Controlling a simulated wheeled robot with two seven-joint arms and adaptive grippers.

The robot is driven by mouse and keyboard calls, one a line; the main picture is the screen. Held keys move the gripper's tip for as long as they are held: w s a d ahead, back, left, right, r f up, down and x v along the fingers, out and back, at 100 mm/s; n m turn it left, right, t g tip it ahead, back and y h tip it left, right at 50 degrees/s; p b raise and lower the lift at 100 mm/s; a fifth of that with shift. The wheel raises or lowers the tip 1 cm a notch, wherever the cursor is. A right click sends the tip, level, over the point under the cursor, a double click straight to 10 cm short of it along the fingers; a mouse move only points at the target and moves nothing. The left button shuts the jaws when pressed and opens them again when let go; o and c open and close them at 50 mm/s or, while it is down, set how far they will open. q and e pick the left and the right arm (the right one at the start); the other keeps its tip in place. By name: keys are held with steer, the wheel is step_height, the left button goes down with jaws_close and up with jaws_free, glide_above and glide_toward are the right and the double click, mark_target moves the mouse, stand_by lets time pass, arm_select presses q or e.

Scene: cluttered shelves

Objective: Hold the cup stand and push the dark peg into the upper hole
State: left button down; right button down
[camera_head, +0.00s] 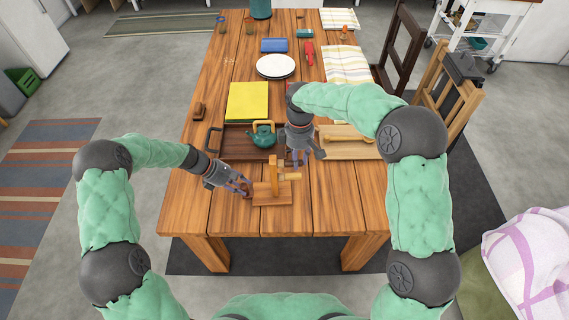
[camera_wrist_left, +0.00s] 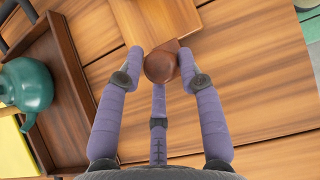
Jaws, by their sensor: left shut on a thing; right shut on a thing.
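The cup stand (camera_head: 272,193) stands near the table's front edge. It has a flat wooden base, an upright post and a light peg (camera_head: 291,176) sticking out to the right. My left gripper (camera_head: 246,187) is at the left side of the base, shut on the dark peg (camera_wrist_left: 160,66), whose brown rounded end shows between the fingers in the left wrist view. My right gripper (camera_head: 293,162) is beside the upper post, shut on the stand; its exact contact is partly hidden. The upper hole cannot be made out.
Behind the stand are a dark wooden tray (camera_head: 228,143) with a teal teapot (camera_head: 263,134) and, to the right, a light board (camera_head: 358,149). A yellow book (camera_head: 249,101) lies farther back. The table's front right is clear.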

steer(key=c, duration=0.9)
jaws_free()
steer(key=shift+c, duration=0.2)
step_height(320, 180, up, 12)
steer(key=w, duration=0.1)
steer(key=shift+w+a, duration=0.15)
steer(key=shift+w, duration=0.05)
arm_select(q)
steer(key=c, duration=0.7)
jaws_free()
steer(key=shift+c, duration=0.2)
arm_select(e)
steer(key=shift+f, duration=0.1)
